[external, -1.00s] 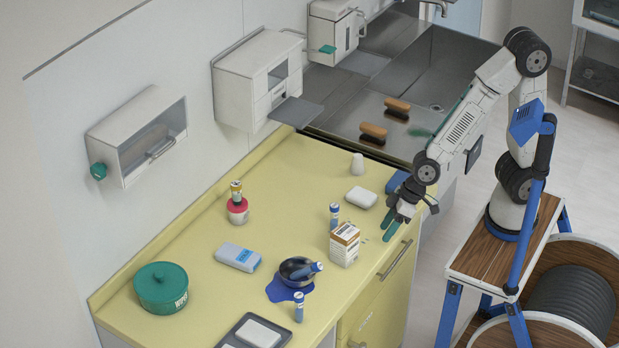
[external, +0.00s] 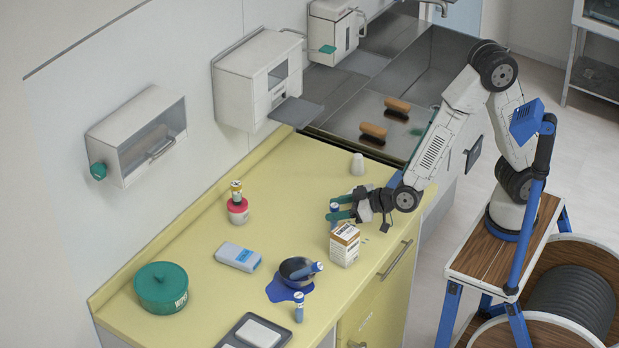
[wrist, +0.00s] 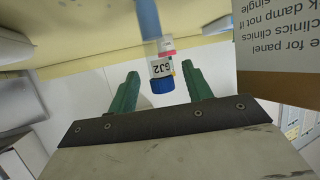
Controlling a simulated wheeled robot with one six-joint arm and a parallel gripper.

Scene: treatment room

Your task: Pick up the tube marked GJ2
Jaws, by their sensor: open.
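The tube marked GJ2 (wrist: 162,69) shows in the wrist view with a blue cap, a white label and a pink band; its label reads upside down there. In the external view a blue-and-white tube (external: 334,210) stands upright on the yellow counter behind the carton, partly hidden by my fingers. My gripper (external: 340,206) is open, with its green fingers level and pointing left at this tube. In the wrist view the capped end lies between the two fingertips (wrist: 161,74), with gaps on both sides.
A printed carton (external: 344,245) stands close in front of my gripper. Other tubes are a tilted one (external: 312,268) at the dark bowl (external: 294,272), an upright one (external: 299,307) and one in a red holder (external: 237,210). A blue-grey box (external: 238,257) and green pot (external: 161,287) sit left.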

